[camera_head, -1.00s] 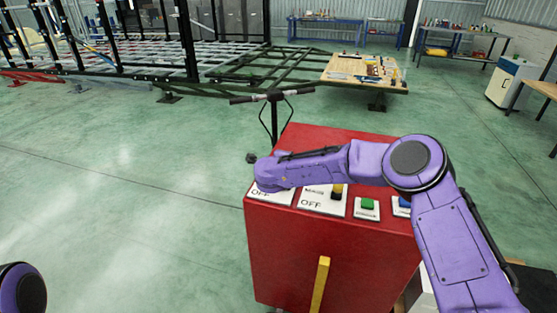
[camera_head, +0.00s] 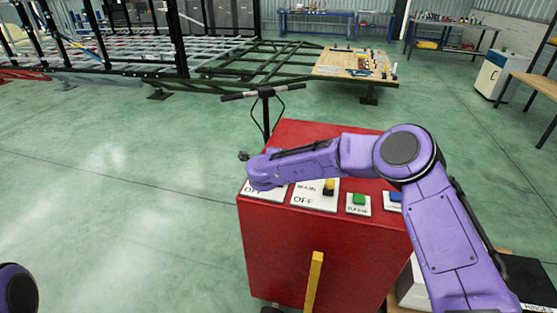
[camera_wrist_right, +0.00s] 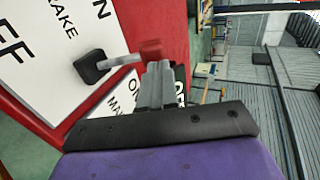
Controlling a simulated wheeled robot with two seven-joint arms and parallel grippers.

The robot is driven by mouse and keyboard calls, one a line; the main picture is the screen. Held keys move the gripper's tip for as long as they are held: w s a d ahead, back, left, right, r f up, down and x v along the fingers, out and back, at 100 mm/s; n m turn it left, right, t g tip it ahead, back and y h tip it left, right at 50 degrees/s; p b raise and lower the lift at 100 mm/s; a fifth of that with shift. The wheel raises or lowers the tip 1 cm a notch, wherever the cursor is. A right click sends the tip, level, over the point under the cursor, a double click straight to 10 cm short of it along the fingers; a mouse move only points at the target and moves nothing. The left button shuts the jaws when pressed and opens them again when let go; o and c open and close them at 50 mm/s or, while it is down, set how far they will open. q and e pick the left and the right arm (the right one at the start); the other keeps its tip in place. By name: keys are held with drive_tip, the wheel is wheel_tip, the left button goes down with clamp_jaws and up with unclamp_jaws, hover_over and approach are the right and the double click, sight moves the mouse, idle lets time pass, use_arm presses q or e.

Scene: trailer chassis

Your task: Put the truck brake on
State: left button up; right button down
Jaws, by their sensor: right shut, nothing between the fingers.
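The brake switch panel (camera_wrist_right: 50,70) is white, with BRAKE, ON and OFF lettering, on top of the red control box (camera_head: 320,240). Its lever has a black square base (camera_wrist_right: 90,67), a pale rod and a red tip (camera_wrist_right: 151,50). My right gripper (camera_wrist_right: 158,72) is shut and empty, its grey fingertips right beside the red tip; I cannot tell whether they touch. In the head view my purple right arm hides the gripper and most of the brake panel, leaving part of OFF showing (camera_head: 250,190). My left gripper is out of view; only a purple arm part shows at bottom left.
To the right on the box are the MAIN switch (camera_head: 328,187) with a yellow-black knob, a green button (camera_head: 358,199) and a blue button (camera_head: 395,197). A black handlebar (camera_head: 263,93) stands behind the box. The trailer chassis (camera_head: 265,65) is farther back. Floor at left is clear.

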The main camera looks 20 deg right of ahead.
use_arm(q)
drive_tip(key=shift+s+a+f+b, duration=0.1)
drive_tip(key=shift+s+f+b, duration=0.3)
drive_tip(key=shift+b, duration=0.4)
use_arm(e)
drive_tip(key=r+v, duration=0.1)
drive_tip(key=v, duration=1.2)
drive_tip(key=shift+w, duration=0.35)
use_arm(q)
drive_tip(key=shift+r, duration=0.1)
use_arm(e)
drive_tip(key=shift+d, duration=0.1)
